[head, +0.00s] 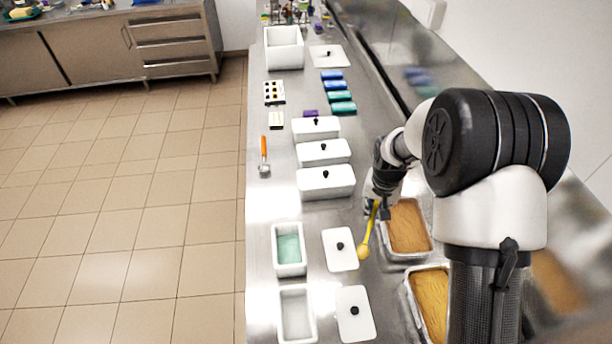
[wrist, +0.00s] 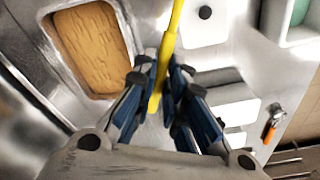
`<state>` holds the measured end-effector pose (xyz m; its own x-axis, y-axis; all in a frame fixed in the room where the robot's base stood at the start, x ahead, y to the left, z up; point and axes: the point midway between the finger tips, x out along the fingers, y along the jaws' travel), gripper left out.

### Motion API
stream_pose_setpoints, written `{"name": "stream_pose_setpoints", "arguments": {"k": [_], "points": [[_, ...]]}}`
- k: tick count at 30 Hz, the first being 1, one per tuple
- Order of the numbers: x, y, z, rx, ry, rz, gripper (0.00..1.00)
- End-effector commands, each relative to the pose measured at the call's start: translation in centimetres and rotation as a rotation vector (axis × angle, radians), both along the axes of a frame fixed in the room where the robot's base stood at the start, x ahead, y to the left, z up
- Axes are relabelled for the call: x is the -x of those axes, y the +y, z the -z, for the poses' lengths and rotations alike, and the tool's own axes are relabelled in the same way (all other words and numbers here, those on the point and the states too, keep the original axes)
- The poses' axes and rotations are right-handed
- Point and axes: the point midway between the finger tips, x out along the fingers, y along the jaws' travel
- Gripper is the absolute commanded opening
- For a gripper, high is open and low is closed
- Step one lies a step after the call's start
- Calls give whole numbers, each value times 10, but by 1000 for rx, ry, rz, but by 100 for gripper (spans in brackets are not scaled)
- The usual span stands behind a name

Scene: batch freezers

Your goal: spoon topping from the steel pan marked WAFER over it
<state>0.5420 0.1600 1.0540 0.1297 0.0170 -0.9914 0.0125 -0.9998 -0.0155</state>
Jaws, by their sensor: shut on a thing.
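My gripper (head: 373,197) is shut on a yellow spoon (head: 369,232), whose rounded end hangs down beside a steel pan. In the wrist view my gripper (wrist: 163,88) has its blue-padded fingers on both sides of the yellow handle (wrist: 173,35). A second steel pan (head: 413,306) in front holds a yellower topping (head: 433,298). I cannot read a WAFER mark on either. An open white tub (head: 289,270) holds mint-green contents (head: 289,248).
Another open white tub (head: 297,318) looks pale inside. Two loose white lids (head: 340,262) (head: 354,325) lie between the tubs and pans. Several lidded white tubs (head: 325,183) stand farther back. An orange-handled tool (head: 264,150) lies at the counter's left edge.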

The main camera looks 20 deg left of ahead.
Motion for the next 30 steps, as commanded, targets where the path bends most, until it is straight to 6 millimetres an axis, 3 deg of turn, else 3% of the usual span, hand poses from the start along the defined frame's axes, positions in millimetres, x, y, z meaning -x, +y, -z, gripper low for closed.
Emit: {"name": "stream_pose_setpoints", "arguments": {"k": [1, 6, 9, 13, 18, 30], "points": [[-5, 28, -10, 3, 6, -12, 0], [-11, 109, -8, 5, 10, -13, 0], [-7, 149, -4, 8, 11, -11, 0], [1, 185, 1, 8, 10, -8, 0], [8, 205, 7, 8, 8, -2, 0], [9, 206, 35, -2, 11, 0, 0]]}}
